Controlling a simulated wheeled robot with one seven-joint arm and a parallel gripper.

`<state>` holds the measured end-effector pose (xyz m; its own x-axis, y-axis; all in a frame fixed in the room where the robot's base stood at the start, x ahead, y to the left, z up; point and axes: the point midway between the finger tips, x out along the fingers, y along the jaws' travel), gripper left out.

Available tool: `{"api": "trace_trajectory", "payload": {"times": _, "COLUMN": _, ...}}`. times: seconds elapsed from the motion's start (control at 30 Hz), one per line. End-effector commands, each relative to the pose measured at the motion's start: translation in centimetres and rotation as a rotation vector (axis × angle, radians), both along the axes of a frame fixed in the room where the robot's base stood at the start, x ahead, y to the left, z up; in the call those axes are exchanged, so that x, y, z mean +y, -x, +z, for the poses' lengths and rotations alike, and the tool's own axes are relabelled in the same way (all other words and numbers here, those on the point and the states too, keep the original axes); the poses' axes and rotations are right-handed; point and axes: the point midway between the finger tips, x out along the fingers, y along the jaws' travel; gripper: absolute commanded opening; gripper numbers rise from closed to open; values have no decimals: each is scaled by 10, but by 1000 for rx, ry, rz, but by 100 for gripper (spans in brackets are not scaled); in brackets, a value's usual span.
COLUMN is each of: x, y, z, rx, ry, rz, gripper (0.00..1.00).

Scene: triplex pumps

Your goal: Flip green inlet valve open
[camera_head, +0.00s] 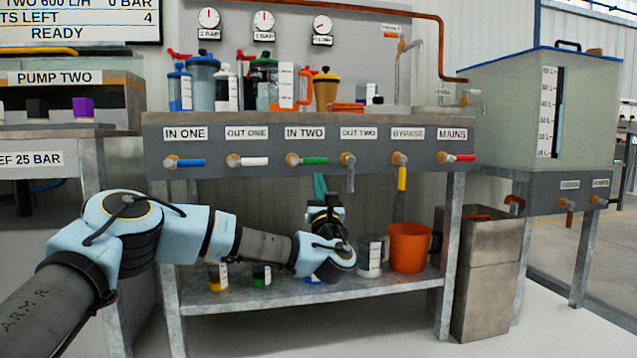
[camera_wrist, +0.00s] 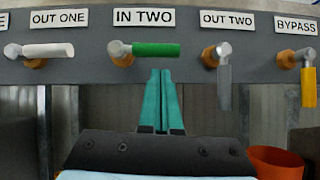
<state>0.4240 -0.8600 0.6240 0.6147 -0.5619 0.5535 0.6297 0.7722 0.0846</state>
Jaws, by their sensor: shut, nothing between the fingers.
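The green inlet valve handle (camera_head: 314,161) lies horizontal under the IN TWO label on the grey valve panel (camera_head: 220,148). In the wrist view the green handle (camera_wrist: 156,49) points right from its pivot. My gripper (camera_head: 320,178) is below the green handle, its teal fingers pointing up. In the wrist view the fingers of my gripper (camera_wrist: 162,72) are together, with their tips just under the handle's middle. Nothing shows between them. I cannot tell whether the tips touch the handle.
The white OUT ONE handle (camera_wrist: 48,50) is horizontal to the left. The grey OUT TWO handle (camera_wrist: 224,86) hangs down to the right, as does the yellow BYPASS handle (camera_wrist: 308,86). An orange bucket (camera_head: 409,248) and a clear jug (camera_head: 370,256) stand on the lower shelf (camera_head: 250,301).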

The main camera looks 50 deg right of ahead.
Motion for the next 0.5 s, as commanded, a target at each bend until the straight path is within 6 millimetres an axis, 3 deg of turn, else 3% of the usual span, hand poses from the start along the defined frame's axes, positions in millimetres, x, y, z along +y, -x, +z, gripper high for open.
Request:
{"api": "trace_trajectory", "payload": {"times": 0.03, "x": -1, "y": 0, "z": -13, "rx": 1, "ry": -1, "rz": 0, "gripper": 0}}
{"api": "trace_trajectory", "payload": {"times": 0.17, "x": -3, "y": -1, "z": -28, "rx": 0, "ry": 0, "rz": 0, "gripper": 0}}
{"api": "trace_trajectory", "payload": {"times": 0.23, "x": 4, "y": 10, "z": -27, "rx": 0, "ry": -3, "rz": -3, "gripper": 0}}
{"api": "trace_trajectory", "payload": {"times": 0.5, "x": 32, "y": 42, "z": -56, "rx": 2, "ry": -3, "rz": -3, "gripper": 0}}
